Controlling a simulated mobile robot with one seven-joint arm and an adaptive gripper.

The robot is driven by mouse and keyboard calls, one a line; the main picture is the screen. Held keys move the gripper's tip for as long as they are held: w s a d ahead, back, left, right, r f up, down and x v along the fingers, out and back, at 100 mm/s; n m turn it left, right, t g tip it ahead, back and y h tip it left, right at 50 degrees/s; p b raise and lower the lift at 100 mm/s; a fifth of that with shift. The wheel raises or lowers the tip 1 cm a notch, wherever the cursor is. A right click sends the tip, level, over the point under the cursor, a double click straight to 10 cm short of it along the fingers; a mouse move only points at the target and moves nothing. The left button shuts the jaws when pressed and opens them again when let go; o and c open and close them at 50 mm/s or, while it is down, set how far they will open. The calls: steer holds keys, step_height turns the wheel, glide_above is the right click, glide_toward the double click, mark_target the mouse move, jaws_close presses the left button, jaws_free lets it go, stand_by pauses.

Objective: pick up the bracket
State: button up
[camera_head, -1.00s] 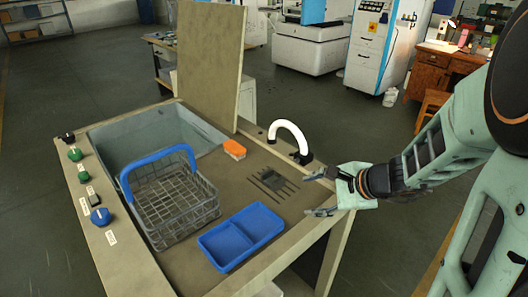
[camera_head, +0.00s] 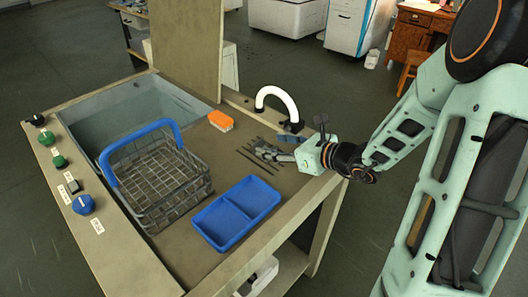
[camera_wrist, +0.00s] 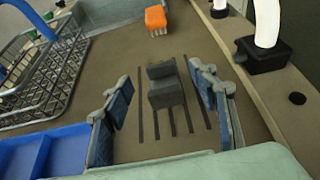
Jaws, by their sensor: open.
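The bracket (camera_wrist: 166,86) is a dark grey stepped piece on the brown worktop, lying over a row of dark slots or strips. My gripper (camera_wrist: 160,80) is open, with one blue-grey finger on each side of the bracket in the wrist view and gaps between. The fingers do not touch it there. In the head view my gripper (camera_head: 270,146) reaches in low over the worktop from the right and mostly hides the bracket.
A blue two-part tray (camera_head: 236,212) and a wire basket (camera_head: 160,185) with a blue handle stand to the left. An orange-and-white block (camera_head: 221,121) lies behind. A white curved spout (camera_head: 277,93) rises close to my gripper. A grey sink (camera_head: 125,115) lies at the back left.

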mark_target(259, 144)
steer(key=x, duration=0.5)
steer(key=shift+s+f, duration=0.1)
steer(key=shift+f, duration=0.3)
steer(key=shift+c, duration=0.5)
steer(key=shift+r, duration=0.1)
jaws_close()
